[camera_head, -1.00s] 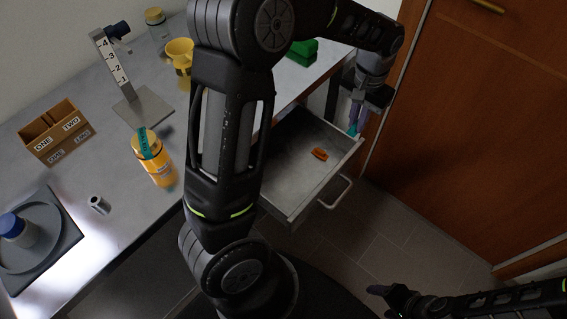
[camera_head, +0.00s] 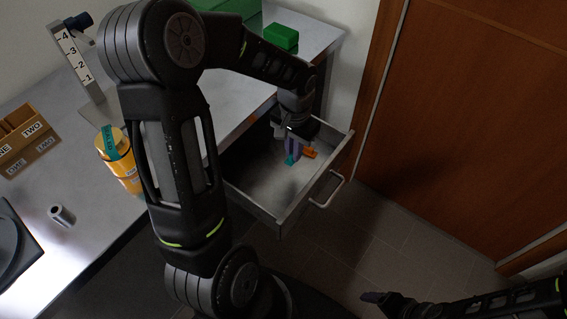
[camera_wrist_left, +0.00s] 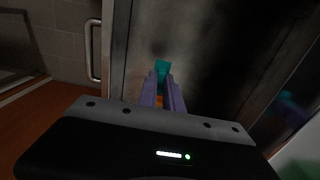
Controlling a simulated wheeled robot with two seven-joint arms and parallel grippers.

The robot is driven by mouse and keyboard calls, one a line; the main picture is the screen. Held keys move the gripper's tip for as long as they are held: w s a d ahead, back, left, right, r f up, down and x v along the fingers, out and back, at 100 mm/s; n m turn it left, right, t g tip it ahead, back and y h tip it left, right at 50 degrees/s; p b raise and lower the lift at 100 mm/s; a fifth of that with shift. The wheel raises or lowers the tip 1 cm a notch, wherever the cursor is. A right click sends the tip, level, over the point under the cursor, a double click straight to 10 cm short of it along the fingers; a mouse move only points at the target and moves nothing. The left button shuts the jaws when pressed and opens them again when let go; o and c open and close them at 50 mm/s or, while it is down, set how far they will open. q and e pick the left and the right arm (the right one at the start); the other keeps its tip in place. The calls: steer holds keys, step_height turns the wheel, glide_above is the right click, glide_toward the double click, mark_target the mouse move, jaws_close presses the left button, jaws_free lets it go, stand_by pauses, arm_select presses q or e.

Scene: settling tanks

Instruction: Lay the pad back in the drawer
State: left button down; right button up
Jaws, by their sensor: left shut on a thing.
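The drawer (camera_head: 262,212) under the bench is pulled out, with its handle (camera_head: 326,189) at the front. My left gripper (camera_head: 291,150) points down over the inside of the drawer, its purple fingers shut on a small teal pad (camera_head: 290,160). The pad also shows at the fingertips in the left wrist view (camera_wrist_left: 162,68). It looks low, but I cannot tell whether it touches the drawer floor. An orange object (camera_head: 310,153) lies in the drawer close beside the fingers. My right gripper (camera_head: 375,297) is at the lower right, dark, with its jaws unclear.
On the bench stand an orange jar (camera_head: 120,165) with a teal strip, a numbered stand (camera_head: 75,60), a labelled box (camera_head: 28,140), a small metal cylinder (camera_head: 61,215) and a green block (camera_head: 281,37). A brown door (camera_head: 450,130) is right of the drawer. The drawer's near part is bare.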

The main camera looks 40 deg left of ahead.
mark_target(293, 175)
arm_select(q)
steer(key=shift+f, duration=1.95)
steer(key=shift+f, duration=1.9)
steer(key=shift+f+b, duration=0.2)
steer(key=shift+b, duration=0.15)
steer(key=c, duration=1.5)
jaws_free()
steer(key=shift+r, duration=0.15)
step_height(293, 175, up, 12)
steer(key=shift+r+p, duration=0.1)
steer(key=shift+p, duration=0.45)
